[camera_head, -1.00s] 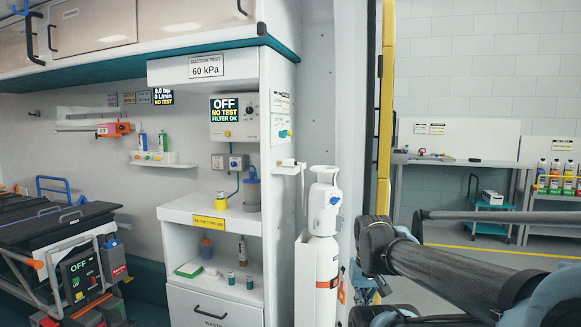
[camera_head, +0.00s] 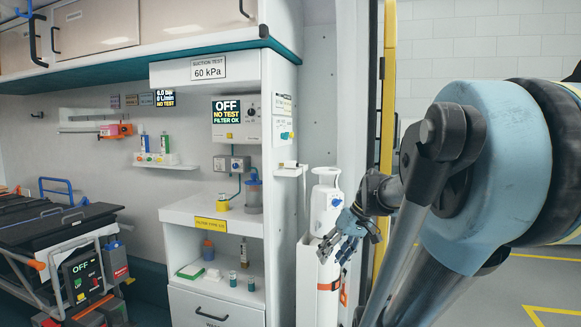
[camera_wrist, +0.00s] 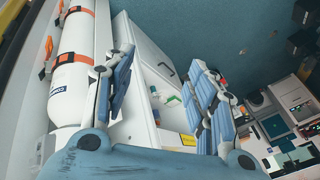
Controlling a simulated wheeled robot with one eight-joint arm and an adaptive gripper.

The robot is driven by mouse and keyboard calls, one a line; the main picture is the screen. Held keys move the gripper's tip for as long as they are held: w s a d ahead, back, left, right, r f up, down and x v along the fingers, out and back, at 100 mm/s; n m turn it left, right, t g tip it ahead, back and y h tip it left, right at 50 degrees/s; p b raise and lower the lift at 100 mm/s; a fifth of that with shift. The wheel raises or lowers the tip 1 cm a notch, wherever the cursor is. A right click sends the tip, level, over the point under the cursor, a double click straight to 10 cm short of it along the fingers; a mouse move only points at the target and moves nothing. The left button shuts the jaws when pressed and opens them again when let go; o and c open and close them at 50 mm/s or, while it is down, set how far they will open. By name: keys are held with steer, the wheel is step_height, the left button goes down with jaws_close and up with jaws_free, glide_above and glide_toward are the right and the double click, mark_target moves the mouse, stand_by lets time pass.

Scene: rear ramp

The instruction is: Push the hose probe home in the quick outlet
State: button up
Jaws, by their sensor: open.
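My gripper (camera_head: 338,245) is open in front of the white cylinder, right of the white cabinet. In the wrist view its two blue-grey fingers are spread, with nothing between the tips (camera_wrist: 158,72). I cannot identify the hose probe or the quick outlet for certain. An orange-and-red fitting (camera_head: 116,130) is on the back wall at the left, beside a pale rail; it is too small to tell if it is the probe. My gripper is far to the right of these.
The white cylinder (camera_head: 324,278) with orange straps also shows in the wrist view (camera_wrist: 75,80). The white cabinet (camera_head: 232,299) has open shelves with small bottles. A stretcher (camera_head: 75,220) stands at the left. A yellow post (camera_head: 385,110) edges the doorway.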

steer(key=w+a+r+n+y, duration=0.2)
steer(key=w+r+y, duration=0.1)
steer(key=w+r, duration=0.45)
steer(key=n+t+y, duration=0.3)
steer(key=n+y, duration=0.4)
steer(key=n, duration=0.1)
glide_toward(295, 162)
steer(key=shift+w+x, duration=0.15)
steer(key=shift+x, duration=1.6)
steer(key=shift+w+x, duration=0.2)
steer(key=shift+x, duration=1.55)
steer(key=shift+w+x, duration=0.15)
steer(key=shift+x, duration=1.6)
steer(key=shift+d, duration=0.2)
steer(key=shift+c, duration=0.2)
steer(key=c, duration=1.1)
